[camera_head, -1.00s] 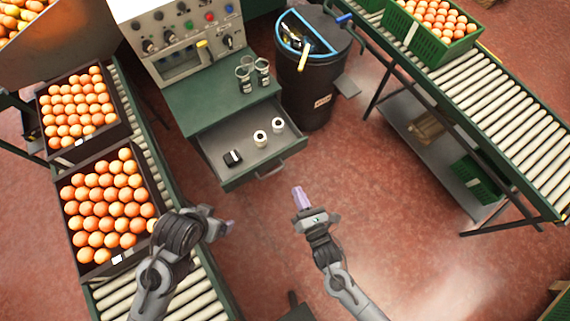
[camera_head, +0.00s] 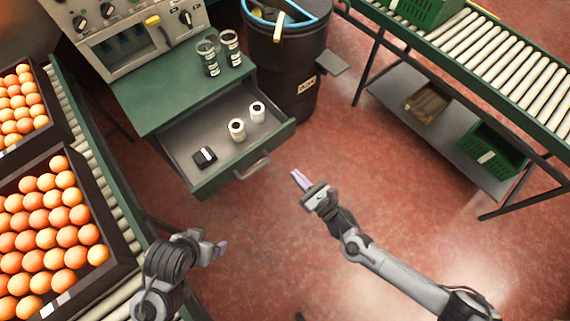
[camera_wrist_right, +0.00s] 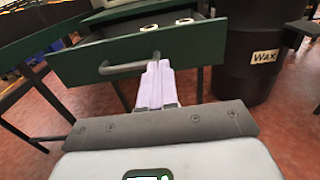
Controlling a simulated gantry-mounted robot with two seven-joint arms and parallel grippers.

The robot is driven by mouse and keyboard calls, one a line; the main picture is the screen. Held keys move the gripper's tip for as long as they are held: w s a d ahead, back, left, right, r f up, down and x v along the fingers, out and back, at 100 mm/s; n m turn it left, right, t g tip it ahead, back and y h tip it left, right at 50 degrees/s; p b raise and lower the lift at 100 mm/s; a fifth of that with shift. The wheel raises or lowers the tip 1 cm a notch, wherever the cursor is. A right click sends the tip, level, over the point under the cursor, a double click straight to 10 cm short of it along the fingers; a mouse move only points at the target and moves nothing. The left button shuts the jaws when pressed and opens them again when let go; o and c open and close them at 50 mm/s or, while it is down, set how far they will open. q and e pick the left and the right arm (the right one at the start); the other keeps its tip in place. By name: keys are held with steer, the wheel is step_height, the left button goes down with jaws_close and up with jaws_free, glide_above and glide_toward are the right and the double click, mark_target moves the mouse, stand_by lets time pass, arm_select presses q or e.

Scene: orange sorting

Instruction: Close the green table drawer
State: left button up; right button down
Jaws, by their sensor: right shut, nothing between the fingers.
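The green table drawer (camera_head: 246,159) stands pulled out from under the green tabletop (camera_head: 182,92). Its grey handle (camera_head: 252,166) is on the front panel; the handle also shows in the right wrist view (camera_wrist_right: 128,66). My right gripper (camera_head: 299,178) is shut and empty, just in front of the drawer front, to the right of the handle. In the right wrist view its lilac fingertips (camera_wrist_right: 157,70) overlap the handle's right end; I cannot tell whether they touch. My left gripper (camera_head: 219,248) is low at the left, beside the roller conveyor; its jaw state is unclear.
Glass jars (camera_head: 230,47) stand on the tabletop. A dark WAX barrel (camera_head: 289,75) stands right of the drawer. Crates of oranges (camera_head: 40,235) are at left. Floor in front is clear.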

steer(key=b, duration=0.5)
glide_toward(266, 142)
steer(key=x, duration=0.5)
steer(key=shift+a, duration=0.15)
steer(key=shift+b+x, duration=0.4)
steer(key=shift+x, duration=0.45)
steer(key=shift+r, duration=0.15)
